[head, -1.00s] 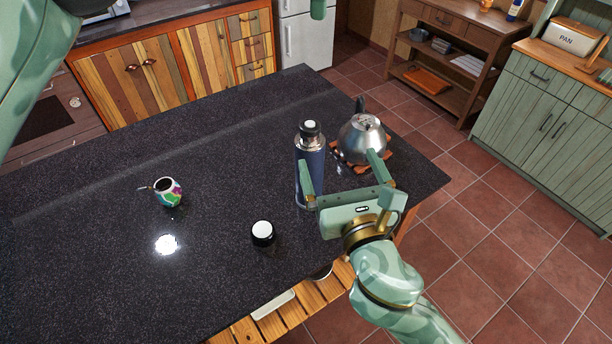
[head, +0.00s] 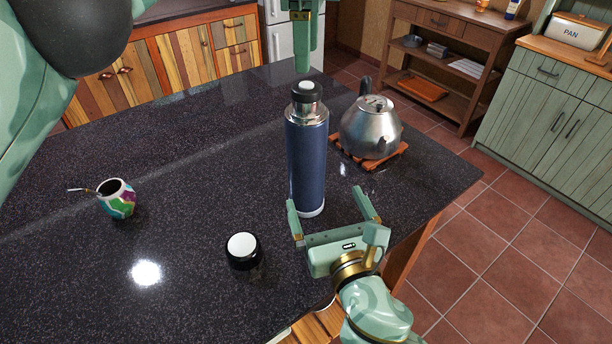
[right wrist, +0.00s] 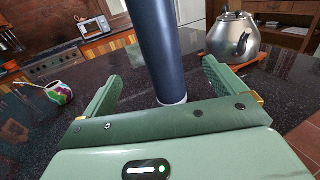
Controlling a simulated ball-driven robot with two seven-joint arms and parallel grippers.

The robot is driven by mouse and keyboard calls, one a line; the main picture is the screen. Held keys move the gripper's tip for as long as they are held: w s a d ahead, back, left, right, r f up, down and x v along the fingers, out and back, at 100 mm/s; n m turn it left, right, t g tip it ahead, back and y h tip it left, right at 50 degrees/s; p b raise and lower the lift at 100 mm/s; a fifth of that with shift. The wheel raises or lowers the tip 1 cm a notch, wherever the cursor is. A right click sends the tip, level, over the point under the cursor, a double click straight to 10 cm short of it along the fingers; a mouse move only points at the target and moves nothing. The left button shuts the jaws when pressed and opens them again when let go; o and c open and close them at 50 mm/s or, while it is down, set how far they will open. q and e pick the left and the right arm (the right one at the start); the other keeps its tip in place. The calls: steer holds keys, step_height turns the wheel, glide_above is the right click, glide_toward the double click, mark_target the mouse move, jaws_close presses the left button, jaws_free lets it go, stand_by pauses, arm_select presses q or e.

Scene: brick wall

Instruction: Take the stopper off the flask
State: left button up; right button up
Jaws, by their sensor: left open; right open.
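The flask (head: 306,150) is tall, dark blue and upright on the dark speckled counter (head: 190,190). Its black stopper (head: 306,92), with a pale top, sits in the silver neck. My left gripper (head: 303,68) is open, pointing down just above and behind the stopper, apart from it; its fingers overlap in this view. My right gripper (head: 325,198) is open and low at the flask's base. In the right wrist view the flask (right wrist: 163,45) rises between the spread fingers or just beyond them, with no clear contact. Its top is out of that view.
A steel kettle (head: 370,130) stands on a wooden trivet (head: 395,160) right of the flask. A black cup-like lid (head: 243,252) with a white top lies front left. A colourful gourd cup (head: 117,200) with a straw is at left. The counter between is clear.

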mark_target(304, 150)
arm_select(q)
steer(key=shift+w, duration=0.1)
arm_select(e)
steer(key=x, duration=1.5)
